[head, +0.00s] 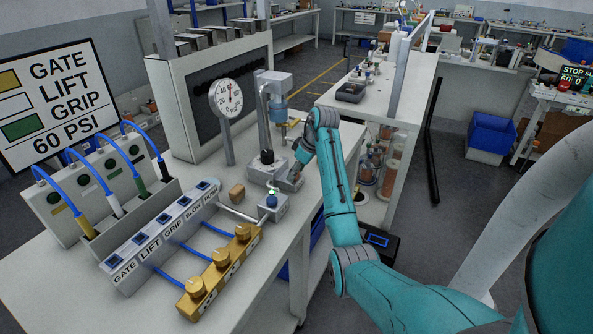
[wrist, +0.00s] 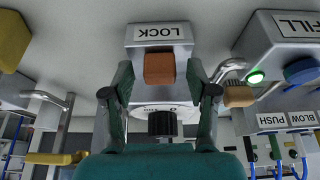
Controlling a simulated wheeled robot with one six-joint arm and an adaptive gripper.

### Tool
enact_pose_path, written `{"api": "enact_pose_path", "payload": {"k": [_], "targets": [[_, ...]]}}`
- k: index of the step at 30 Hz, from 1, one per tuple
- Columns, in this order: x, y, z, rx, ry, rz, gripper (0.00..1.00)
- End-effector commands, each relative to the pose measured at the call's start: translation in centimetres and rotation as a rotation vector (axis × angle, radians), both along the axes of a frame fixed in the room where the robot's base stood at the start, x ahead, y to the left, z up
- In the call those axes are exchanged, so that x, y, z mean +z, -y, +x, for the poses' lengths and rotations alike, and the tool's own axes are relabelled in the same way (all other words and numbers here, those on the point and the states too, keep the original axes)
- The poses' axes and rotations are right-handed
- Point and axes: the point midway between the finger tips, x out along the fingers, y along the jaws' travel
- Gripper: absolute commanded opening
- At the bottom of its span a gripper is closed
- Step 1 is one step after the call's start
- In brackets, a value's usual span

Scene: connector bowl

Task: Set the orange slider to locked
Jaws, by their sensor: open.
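The orange slider (wrist: 159,68) shows in the wrist view on a grey metal block (wrist: 182,52). It sits just below the upside-down LOCK label (wrist: 160,32) in the picture. I cannot tell whether it is at the end of its travel. My gripper (wrist: 161,80) is open, with one finger on each side of the slider. Narrow gaps seem to show between slider and fingers; contact is unclear. In the head view my gripper (head: 293,179) is low over the block (head: 268,172) on the bench, and the slider is hidden there.
A black knob (wrist: 161,123) stands close behind the slider. The FILL box (wrist: 262,50), with a lit green lamp (wrist: 255,77), is close by on the right. In the head view a dial gauge (head: 228,98) and a brass manifold (head: 220,270) stand on the bench.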

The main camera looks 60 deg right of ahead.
Motion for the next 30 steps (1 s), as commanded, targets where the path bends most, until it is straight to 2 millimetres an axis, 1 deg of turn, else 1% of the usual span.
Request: {"api": "enact_pose_path", "payload": {"k": [1,2,3,5,6,8,9,15,22,29,30], "targets": [[0.0,0.0,0.0,0.0,0.0,0.0,0.58],[0.0,0.0,0.0,0.0,0.0,0.0,0.56],[0.0,0.0,0.0,0.0,0.0,0.0,0.46],[0.0,0.0,0.0,0.0,0.0,0.0,0.31],[0.0,0.0,0.0,0.0,0.0,0.0,0.21],[0.0,0.0,0.0,0.0,0.0,0.0,0.06],[0.0,0.0,0.0,0.0,0.0,0.0,0.0],[0.0,0.0,0.2,0.0,0.0,0.0,0.0],[0.0,-0.2,2.6,0.0,-0.001,0.001,0.0],[0.0,-0.2,2.7,0.0,0.002,-0.001,0.0],[0.0,-0.2,2.7,0.001,0.002,-0.001,0.42]]}}
